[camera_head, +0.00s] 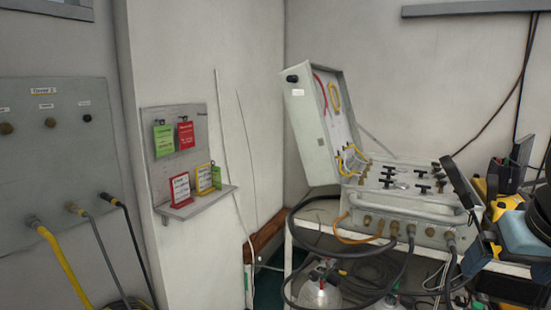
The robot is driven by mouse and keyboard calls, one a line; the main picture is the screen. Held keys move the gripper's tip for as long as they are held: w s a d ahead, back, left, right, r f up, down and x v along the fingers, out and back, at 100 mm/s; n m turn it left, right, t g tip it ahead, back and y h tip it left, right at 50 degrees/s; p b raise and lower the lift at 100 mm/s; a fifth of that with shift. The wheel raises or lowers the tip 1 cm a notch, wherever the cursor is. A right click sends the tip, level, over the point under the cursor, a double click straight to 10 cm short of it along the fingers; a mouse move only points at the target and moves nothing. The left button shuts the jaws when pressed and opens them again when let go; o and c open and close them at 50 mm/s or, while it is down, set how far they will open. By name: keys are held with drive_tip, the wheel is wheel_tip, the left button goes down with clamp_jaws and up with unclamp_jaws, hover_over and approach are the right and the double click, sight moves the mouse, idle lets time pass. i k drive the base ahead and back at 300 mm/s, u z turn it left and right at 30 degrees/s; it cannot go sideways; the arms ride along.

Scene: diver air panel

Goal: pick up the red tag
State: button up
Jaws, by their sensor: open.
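A red tag (186,135) with pale writing hangs on the upper right of a small grey tag board (160,118) on the wall, left of centre. A green tag (164,140) hangs just left of it. My gripper (464,216) shows at the right edge, its dark fingers apart and nothing seen between them. It is far to the right of the red tag, in front of the open panel case. Part of my gripper and arm is cut off by the picture's edge.
A ledge (205,205) below the tags holds a red-framed card (180,190), a yellow-framed card (203,179) and a small green card (216,177). An open panel case (400,190) with hoses stands on a white cart. A grey wall panel (60,165) with hoses is at left.

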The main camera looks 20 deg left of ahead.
sight(185, 129)
drive_tip(key=u, duration=1.65)
drive_tip(key=i, duration=1.4)
drive_tip(key=z, duration=0.25)
